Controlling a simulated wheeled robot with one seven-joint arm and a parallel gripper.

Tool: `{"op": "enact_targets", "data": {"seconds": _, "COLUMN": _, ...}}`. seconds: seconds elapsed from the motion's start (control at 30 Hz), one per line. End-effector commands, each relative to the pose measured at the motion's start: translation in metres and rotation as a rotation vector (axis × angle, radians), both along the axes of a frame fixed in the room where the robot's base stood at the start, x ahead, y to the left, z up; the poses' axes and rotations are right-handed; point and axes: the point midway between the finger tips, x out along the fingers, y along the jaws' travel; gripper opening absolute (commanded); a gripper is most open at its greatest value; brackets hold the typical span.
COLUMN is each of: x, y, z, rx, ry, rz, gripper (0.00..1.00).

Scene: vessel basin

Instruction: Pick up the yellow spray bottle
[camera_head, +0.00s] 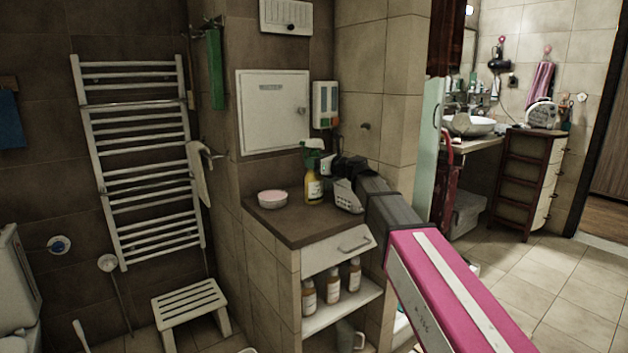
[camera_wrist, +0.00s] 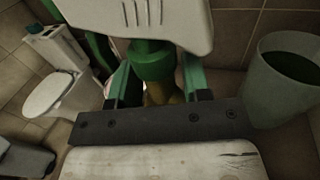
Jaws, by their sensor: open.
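The yellow spray bottle (camera_head: 314,191) stands upright on the brown counter top (camera_head: 295,225), with a green and white spray head. My gripper (camera_head: 325,168) reaches in from the right at the height of the bottle's upper part. In the wrist view my gripper (camera_wrist: 154,82) is open, with one finger on each side of the bottle's green neck. The yellow body (camera_wrist: 158,95) shows only in part between the fingers, behind the dark bar of my gripper. I cannot tell whether either finger touches the bottle.
A pink and white bowl (camera_head: 272,199) stands left of the bottle. A white wall cabinet (camera_head: 273,112) and a dispenser (camera_head: 326,104) hang behind. Several bottles (camera_head: 333,285) stand on the shelf below. A white stool (camera_head: 189,302) is on the floor at left.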

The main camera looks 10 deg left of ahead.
Motion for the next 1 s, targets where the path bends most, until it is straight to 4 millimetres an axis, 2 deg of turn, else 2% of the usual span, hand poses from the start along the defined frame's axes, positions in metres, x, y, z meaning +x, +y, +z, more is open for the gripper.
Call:
{"op": "enact_targets", "data": {"seconds": 0.17, "x": 0.0, "y": 0.0, "z": 0.0, "rx": 0.0, "ry": 0.0, "rz": -0.001, "gripper": 0.44}}
{"op": "enact_targets", "data": {"seconds": 0.2, "x": 0.0, "y": 0.0, "z": 0.0, "rx": 0.0, "ry": 0.0, "rz": -0.001, "gripper": 0.37}}
{"op": "enact_targets", "data": {"seconds": 0.27, "x": 0.0, "y": 0.0, "z": 0.0, "rx": 0.0, "ry": 0.0, "rz": -0.001, "gripper": 0.18}}
{"op": "enact_targets", "data": {"seconds": 0.3, "x": 0.0, "y": 0.0, "z": 0.0, "rx": 0.0, "ry": 0.0, "rz": -0.001, "gripper": 0.05}}
{"op": "enact_targets", "data": {"seconds": 0.33, "x": 0.0, "y": 0.0, "z": 0.0, "rx": 0.0, "ry": 0.0, "rz": -0.001, "gripper": 0.0}}
{"op": "enact_targets", "data": {"seconds": 0.77, "x": 0.0, "y": 0.0, "z": 0.007, "rx": 0.001, "ry": 0.001, "rz": -0.001, "gripper": 0.0}}
{"op": "enact_targets", "data": {"seconds": 0.87, "x": 0.0, "y": 0.0, "z": 0.016, "rx": 0.002, "ry": -0.001, "rz": -0.001, "gripper": 0.0}}
{"op": "enact_targets", "data": {"seconds": 1.0, "x": 0.001, "y": 0.0, "z": 0.038, "rx": 0.001, "ry": -0.002, "rz": -0.001, "gripper": 0.0}}
